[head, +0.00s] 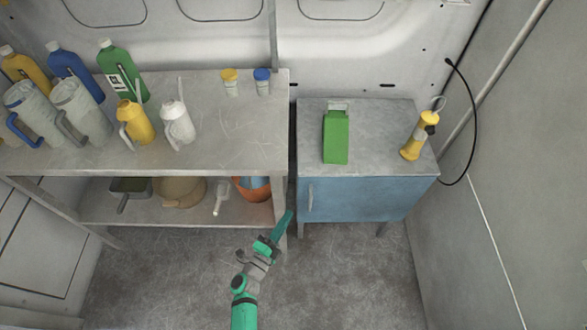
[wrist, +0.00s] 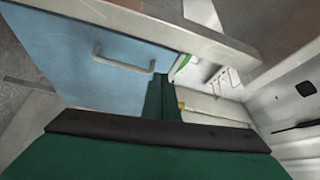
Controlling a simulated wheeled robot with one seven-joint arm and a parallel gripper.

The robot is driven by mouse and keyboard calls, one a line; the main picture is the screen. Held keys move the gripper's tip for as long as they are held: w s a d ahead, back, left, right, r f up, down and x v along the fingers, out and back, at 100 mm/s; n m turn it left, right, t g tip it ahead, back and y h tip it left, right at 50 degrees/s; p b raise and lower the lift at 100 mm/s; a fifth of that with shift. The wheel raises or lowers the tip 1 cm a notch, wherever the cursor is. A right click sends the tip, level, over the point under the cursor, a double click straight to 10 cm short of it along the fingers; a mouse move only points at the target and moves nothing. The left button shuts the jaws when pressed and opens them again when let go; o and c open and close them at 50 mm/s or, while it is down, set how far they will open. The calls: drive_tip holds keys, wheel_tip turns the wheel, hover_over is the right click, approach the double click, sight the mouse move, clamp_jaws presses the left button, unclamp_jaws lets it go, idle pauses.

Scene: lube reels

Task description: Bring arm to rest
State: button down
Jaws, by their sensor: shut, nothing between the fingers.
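My arm, green and grey, reaches up from the bottom of the head view. My gripper (head: 287,216) is at its end, in front of the gap between the shelf bench and the blue cabinet. In the wrist view my gripper (wrist: 163,92) shows its green fingers together, shut with nothing between them. It appears apart from the surfaces around it, though the exact distance to the bench leg is hard to tell.
The blue cabinet (head: 365,200) carries a green container (head: 336,138) and a yellow tool (head: 413,145). Its handle (wrist: 120,64) faces me. The floor (head: 340,280) is clear.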

drive_tip(key=s+a+r+n+t+y, duration=0.1)
drive_tip(key=s+a+r+n+y, duration=0.2)
drive_tip(key=s, duration=0.5)
drive_tip(key=s+a+r+n+y, duration=0.1)
drive_tip(key=s+r+n, duration=0.25)
drive_tip(key=s, duration=0.35)
drive_tip(key=s+d+r+n+g+y, duration=0.1)
drive_tip(key=s+d+r+n+y, duration=0.1)
drive_tip(key=s+r+n, duration=0.4)
drive_tip(key=s+d+r+n+g+y, duration=0.1)
drive_tip(key=s+d+r+n+y, duration=0.2)
drive_tip(key=s+n, duration=0.6)
drive_tip(key=shift+s+d+r, duration=0.45)
drive_tip(key=shift+d+r, duration=0.6)
drive_tip(key=shift+r, duration=0.55)
